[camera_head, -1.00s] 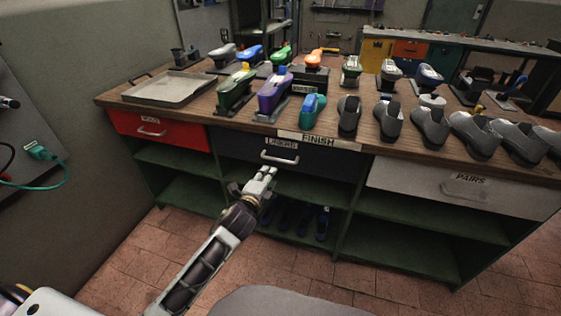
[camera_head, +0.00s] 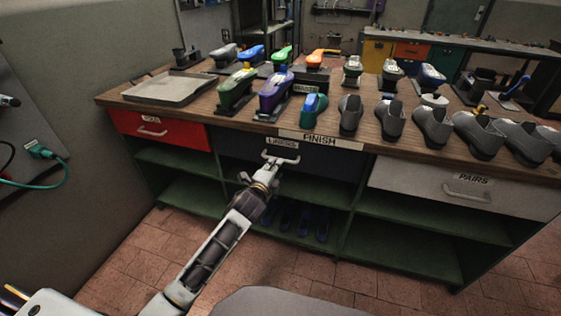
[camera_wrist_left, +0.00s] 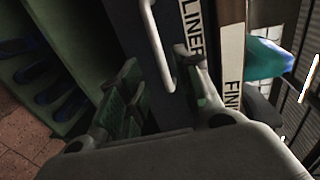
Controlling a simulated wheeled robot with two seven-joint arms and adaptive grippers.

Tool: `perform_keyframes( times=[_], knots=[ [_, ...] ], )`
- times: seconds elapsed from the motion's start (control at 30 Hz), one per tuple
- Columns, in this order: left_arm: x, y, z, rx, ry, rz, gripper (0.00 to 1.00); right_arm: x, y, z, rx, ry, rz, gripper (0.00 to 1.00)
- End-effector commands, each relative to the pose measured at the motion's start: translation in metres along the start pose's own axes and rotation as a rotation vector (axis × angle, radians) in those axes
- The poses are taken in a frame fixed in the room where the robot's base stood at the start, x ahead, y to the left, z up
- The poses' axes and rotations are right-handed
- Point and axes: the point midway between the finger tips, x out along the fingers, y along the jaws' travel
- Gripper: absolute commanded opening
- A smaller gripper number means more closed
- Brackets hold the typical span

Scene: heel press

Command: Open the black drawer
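The black drawer (camera_head: 320,161) sits in the middle of the bench front, under the FINISH strip, and looks shut. My left gripper (camera_head: 266,166) is at the handle's left part. In the left wrist view its fingers (camera_wrist_left: 160,85) are apart, with the lower end of the handle between them. Whether they touch it is unclear. My right gripper is not in view.
A red drawer (camera_head: 157,131) is to the left and a grey PAIRS drawer (camera_head: 440,184) to the right. The bench top (camera_head: 222,106) carries a tray (camera_head: 170,88) and several shoes. Open green shelves (camera_head: 400,246) lie below; several dark shoes stand under the black drawer.

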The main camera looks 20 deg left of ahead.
Motion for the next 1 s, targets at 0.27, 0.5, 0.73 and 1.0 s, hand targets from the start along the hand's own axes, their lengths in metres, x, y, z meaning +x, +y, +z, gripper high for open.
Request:
perform_keyframes(
  times=[0.27, 0.5, 0.73, 1.0],
  knots=[
    [0.025, -0.001, 0.0, 0.0, 0.0, -0.002, 0.34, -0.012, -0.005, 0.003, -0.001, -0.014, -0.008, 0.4],
    [0.046, 0.0, 0.0, 0.0, 0.0, -0.002, 0.34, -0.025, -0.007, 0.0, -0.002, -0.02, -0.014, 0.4],
    [0.065, 0.0, 0.0, 0.0, 0.0, -0.001, 0.34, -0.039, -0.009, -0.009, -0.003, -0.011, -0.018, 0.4],
    [0.077, 0.0, 0.0, 0.0, 0.0, -0.001, 0.34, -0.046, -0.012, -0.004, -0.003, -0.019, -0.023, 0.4]
  ],
)
